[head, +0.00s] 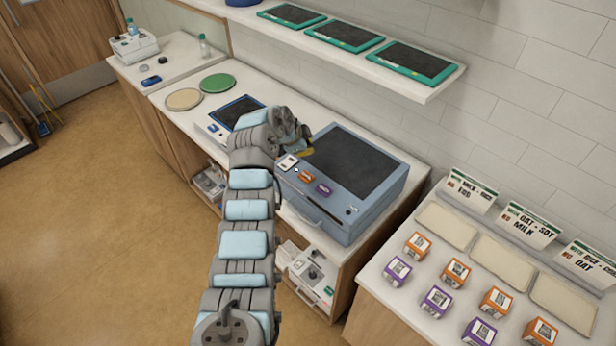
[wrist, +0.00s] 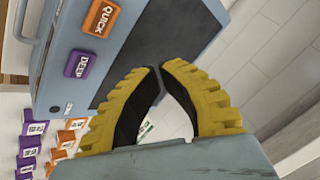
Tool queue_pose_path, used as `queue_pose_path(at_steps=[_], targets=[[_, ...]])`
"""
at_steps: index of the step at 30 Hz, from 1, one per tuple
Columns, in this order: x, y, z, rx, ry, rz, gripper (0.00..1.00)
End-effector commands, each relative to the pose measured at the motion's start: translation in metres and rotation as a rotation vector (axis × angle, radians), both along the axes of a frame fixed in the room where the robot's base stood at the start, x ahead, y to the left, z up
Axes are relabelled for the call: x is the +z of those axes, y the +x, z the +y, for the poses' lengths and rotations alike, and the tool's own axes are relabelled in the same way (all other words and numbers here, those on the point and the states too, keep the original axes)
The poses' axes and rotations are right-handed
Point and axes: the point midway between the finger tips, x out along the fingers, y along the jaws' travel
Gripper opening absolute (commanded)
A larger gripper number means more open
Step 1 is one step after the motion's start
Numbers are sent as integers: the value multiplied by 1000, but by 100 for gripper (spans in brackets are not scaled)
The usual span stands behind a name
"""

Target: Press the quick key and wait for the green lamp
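The quick key is an orange block lettered QUICK (wrist: 102,17) in the wrist view. It also shows on the sloped front of the blue-grey machine (head: 375,205) in the head view (head: 306,176). A purple key lettered DEEP (wrist: 81,63) sits beside it. My gripper (wrist: 157,70) has yellow fingers with black pads, curved together with tips nearly meeting and nothing between them. It is over the machine's dark top panel (wrist: 165,30), apart from the quick key. A small dark round spot (wrist: 55,108) is at the panel's corner; I see no lit green lamp.
A white tag or key (head: 287,162) lies left of the orange key. A shelf with green-framed trays (head: 415,60) hangs above the counter. At right, orange and purple boxes (head: 437,300) stand before label cards. A blue-framed tablet (head: 236,111) is behind my arm.

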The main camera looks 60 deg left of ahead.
Motion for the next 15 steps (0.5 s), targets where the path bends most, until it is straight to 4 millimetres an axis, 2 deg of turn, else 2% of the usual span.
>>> queue_pose_path(at_steps=[8, 15], targets=[[-4, 0, 0, 0, 1, 0, 0], [-22, 0, 0, 1, -3, 0, 0]])
